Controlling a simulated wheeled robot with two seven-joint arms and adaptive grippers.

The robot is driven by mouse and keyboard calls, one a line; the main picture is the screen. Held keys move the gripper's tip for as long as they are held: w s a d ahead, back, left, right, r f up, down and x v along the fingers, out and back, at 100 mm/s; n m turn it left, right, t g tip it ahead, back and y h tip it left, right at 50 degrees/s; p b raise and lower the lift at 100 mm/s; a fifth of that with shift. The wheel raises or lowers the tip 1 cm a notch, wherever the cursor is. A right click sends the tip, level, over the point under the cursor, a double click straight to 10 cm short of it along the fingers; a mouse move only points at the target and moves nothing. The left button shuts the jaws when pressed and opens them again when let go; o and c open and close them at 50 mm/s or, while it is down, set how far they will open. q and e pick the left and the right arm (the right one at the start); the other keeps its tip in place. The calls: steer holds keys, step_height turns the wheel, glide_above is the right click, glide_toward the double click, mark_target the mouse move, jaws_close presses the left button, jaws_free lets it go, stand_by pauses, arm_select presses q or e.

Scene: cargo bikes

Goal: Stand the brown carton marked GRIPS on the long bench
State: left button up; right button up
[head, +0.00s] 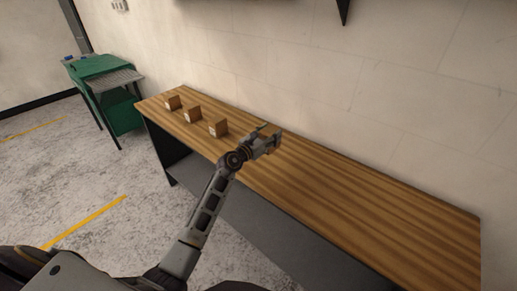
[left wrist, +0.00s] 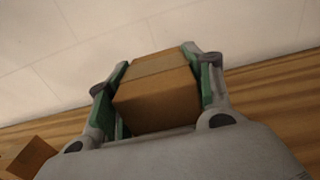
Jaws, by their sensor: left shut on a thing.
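My left gripper (head: 266,139) is shut on a brown carton (left wrist: 157,98), which fills the space between its two green-padded fingers in the left wrist view. In the head view this carton is mostly hidden by the gripper. No marking can be read on it. The gripper is over the long wooden bench (head: 370,205), near its middle; I cannot tell whether the carton touches the top. My right gripper is not in view.
Three small brown cartons stand in a row on the bench's left part: one far left (head: 172,102), one in the middle (head: 192,114), one nearest my gripper (head: 218,128). The bench's right half is bare. A green cart (head: 122,112) stands beyond its left end. A wall runs behind.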

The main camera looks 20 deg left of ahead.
arm_select(q)
step_height(320, 180, down, 4)
steer(key=shift+f+b, duration=0.25)
steer(key=shift+b, duration=0.55)
steer(key=shift+f, duration=0.75)
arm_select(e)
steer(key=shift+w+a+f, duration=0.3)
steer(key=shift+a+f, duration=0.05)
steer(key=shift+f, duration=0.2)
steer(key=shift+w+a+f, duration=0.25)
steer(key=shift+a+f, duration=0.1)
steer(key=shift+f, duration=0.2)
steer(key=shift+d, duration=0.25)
arm_select(q)
steer(key=shift+f+b, duration=0.45)
steer(key=shift+b, duration=0.05)
steer(key=shift+f+b, duration=0.6)
steer(key=shift+f, duration=0.8)
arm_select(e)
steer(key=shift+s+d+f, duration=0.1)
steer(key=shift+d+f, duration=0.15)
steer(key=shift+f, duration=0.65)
arm_select(q)
steer(key=shift+f, duration=0.1)
steer(key=o, duration=1.2)
steer(key=shift+c, duration=0.2)
